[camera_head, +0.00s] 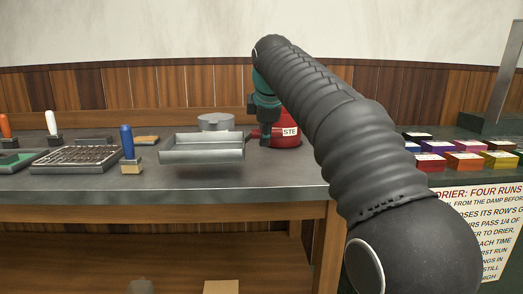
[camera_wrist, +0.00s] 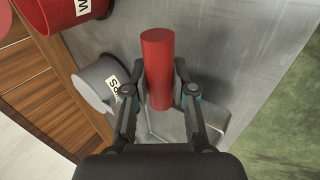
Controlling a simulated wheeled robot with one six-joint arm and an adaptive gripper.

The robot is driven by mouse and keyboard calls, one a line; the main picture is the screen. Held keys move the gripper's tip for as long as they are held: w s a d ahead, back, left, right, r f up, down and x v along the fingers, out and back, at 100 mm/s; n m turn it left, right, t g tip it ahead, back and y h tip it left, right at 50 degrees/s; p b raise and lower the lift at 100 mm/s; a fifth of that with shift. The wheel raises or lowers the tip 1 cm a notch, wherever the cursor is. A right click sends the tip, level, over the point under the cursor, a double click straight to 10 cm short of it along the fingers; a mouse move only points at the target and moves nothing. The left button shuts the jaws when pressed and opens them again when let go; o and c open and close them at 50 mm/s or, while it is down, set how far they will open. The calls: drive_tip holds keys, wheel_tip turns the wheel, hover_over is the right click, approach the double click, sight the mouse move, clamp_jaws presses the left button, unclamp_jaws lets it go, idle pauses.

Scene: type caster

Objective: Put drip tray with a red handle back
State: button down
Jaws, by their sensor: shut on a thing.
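The drip tray (camera_head: 203,150) is a shallow grey metal tray near the middle of the counter in the head view. It looks level and slightly above the counter top. In the wrist view its red handle (camera_wrist: 158,65) stands between the fingers of my gripper (camera_wrist: 160,92), which is shut on it. Part of the tray (camera_wrist: 215,118) shows behind the fingers. In the head view my gripper (camera_head: 256,108) is at the tray's right end, and the handle is mostly hidden there.
A red labelled can (camera_head: 283,136) stands right beside the tray, and a grey lidded can (camera_head: 215,122) behind it. To the left are a blue-handled tool (camera_head: 127,143) and a grate (camera_head: 82,158). Several coloured boxes (camera_head: 464,160) stand at right. The counter's front strip is clear.

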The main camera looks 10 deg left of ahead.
drive_tip(key=shift+w+a+f, duration=0.3)
drive_tip(key=shift+a+f, duration=0.05)
drive_tip(key=shift+a, duration=0.05)
drive_tip(key=shift+f+b, duration=0.8)
drive_tip(key=shift+f, duration=1.1)
drive_tip(key=c, duration=1)
unclamp_jaws()
drive_tip(key=shift+o, duration=0.2)
drive_tip(key=p+v, duration=0.2)
drive_tip(key=v, duration=1)
